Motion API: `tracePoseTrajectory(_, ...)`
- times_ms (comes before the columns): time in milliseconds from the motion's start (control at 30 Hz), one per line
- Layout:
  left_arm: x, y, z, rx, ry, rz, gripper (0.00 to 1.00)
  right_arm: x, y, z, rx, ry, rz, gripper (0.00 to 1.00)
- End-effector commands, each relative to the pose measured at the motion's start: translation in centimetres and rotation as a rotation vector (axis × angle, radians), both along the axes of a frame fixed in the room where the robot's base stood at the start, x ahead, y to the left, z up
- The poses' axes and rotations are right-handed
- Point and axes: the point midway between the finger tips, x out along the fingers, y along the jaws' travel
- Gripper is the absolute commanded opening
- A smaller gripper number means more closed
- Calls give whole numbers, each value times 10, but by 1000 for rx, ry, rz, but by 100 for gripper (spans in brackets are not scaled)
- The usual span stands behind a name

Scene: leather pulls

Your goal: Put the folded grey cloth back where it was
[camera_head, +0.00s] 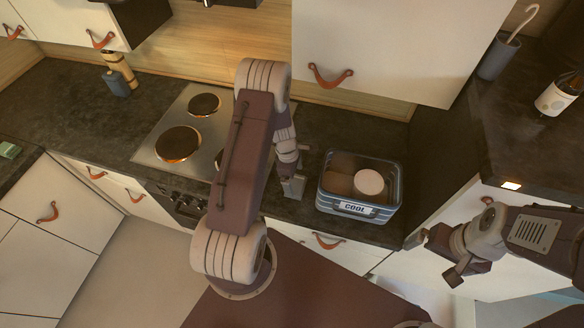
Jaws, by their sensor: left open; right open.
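I cannot make out a folded grey cloth in the head view. My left gripper (293,186) hangs over the dark counter between the stove and a blue bin (332,205) labelled COOL. It is open, with nothing visible in it, and its arm hides part of the stove and counter. My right gripper (438,257) is open and empty at the right, in front of the white cabinet fronts and below the counter edge.
The blue bin holds a brown block (341,180) and a pale round item (369,183). A stove (160,158) lies left of my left arm. A small green item (9,150) sits at the far left. A bottle (557,95) and grey holder (497,57) stand at right.

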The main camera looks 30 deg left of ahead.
Motion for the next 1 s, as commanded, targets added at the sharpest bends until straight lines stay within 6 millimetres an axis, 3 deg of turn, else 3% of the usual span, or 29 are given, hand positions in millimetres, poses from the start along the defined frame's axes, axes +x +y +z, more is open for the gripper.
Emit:
tracePoseTrajectory(100,0,5,30,1,-6,2,100,0,0,-1,0,0,0,100)
tracePoseTrajectory(300,-1,11,71,1,-4,1,100,0,0,-4,0,0,0,100)
tracePoseTrajectory(633,-6,8,94,8,-9,-63,100,0,0,-4,0,0,0,100)
tracePoseTrajectory(733,-25,-20,124,55,-63,-428,100,0,0,-4,0,0,0,100)
tracePoseTrajectory(833,-61,-51,155,121,-125,-955,100,0,0,-4,0,0,0,100)
tracePoseTrajectory(900,-86,-67,169,159,-158,-1283,100,0,0,-4,0,0,0,100)
tracePoseTrajectory(1000,-113,-78,179,199,-186,-1614,100,0,0,-4,0,0,0,100)
